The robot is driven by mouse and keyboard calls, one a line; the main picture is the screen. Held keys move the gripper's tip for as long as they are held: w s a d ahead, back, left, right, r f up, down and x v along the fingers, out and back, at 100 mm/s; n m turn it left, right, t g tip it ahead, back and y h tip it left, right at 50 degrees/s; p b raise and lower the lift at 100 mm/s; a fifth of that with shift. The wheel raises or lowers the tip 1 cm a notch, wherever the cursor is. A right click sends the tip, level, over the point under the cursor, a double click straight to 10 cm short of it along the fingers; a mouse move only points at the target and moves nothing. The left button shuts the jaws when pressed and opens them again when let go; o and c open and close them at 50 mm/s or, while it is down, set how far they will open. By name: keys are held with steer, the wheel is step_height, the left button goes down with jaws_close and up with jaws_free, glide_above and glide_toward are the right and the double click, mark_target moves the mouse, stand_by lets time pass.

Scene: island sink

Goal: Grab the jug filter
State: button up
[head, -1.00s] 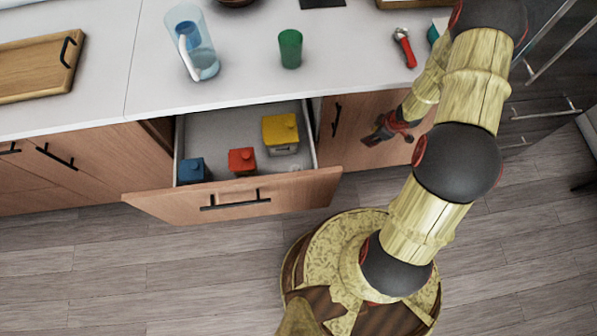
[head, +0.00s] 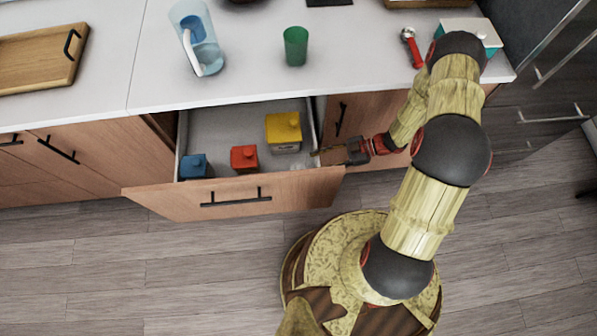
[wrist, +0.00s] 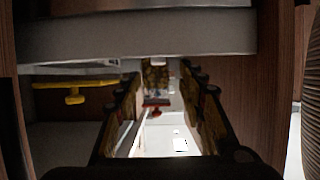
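The open drawer (head: 225,125) holds a yellow box with a knob on top (head: 283,128), a red one (head: 244,158) and a blue one (head: 194,166). A small pale, clear thing (head: 297,164) lies near the drawer's right front corner; it may be the jug filter, but it is too small to tell. My gripper (head: 317,156) is at the drawer's right edge, close beside it. In the wrist view my gripper (wrist: 163,105) has its fingers apart; the red (wrist: 155,104) and yellow (wrist: 73,92) things show beyond. I cannot make out the filter there.
The drawer front (head: 235,198) and right wall are close to my gripper. On the counter stand a clear jug with blue inside (head: 199,40) and a green cup (head: 295,46). A red-handled tool (head: 412,48) and a white-and-teal box (head: 470,32) lie to the right.

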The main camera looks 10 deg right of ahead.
mark_target(300, 166)
steer(key=x, duration=0.3)
steer(key=shift+b, duration=0.35)
steer(key=b+x, duration=0.1)
steer(key=x, duration=0.1)
steer(key=b+x, duration=0.1)
steer(key=x, duration=0.1)
steer(key=shift+w+d+f, duration=0.15)
steer(key=shift+f, duration=0.1)
steer(key=shift+a+f, duration=0.15)
steer(key=shift+a, duration=0.45)
steer(key=shift+c, duration=1.3)
steer(key=c, duration=0.8)
